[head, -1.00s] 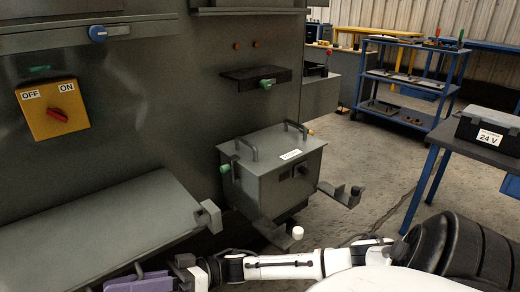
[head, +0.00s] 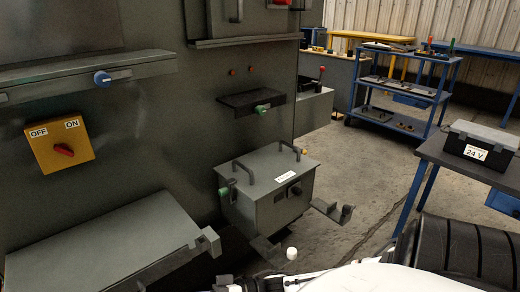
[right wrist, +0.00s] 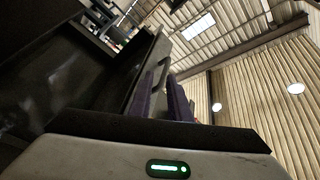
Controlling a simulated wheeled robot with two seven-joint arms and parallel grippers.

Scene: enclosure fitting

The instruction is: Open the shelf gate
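I cannot tell for sure which part is the shelf gate. In the head view, a grey slanted shelf (head: 110,240) juts from the cabinet at lower left, with a bracket-like block (head: 207,242) at its right end. A grey bar with a blue knob (head: 102,78) runs across the cabinet above it. My right gripper (right wrist: 162,100) shows in the right wrist view by its two purple fingers, close beside a long grey edge (right wrist: 147,62). A narrow strip lies between the fingers; whether they grip it is unclear. My left gripper is not seen.
A yellow OFF/ON switch panel (head: 60,145) is on the cabinet. A grey box with handles (head: 268,185) stands in front, with bracket arms (head: 332,211) beside it. A blue cart (head: 405,92) and a table with a 24 V case (head: 482,145) stand right. Floor between is clear.

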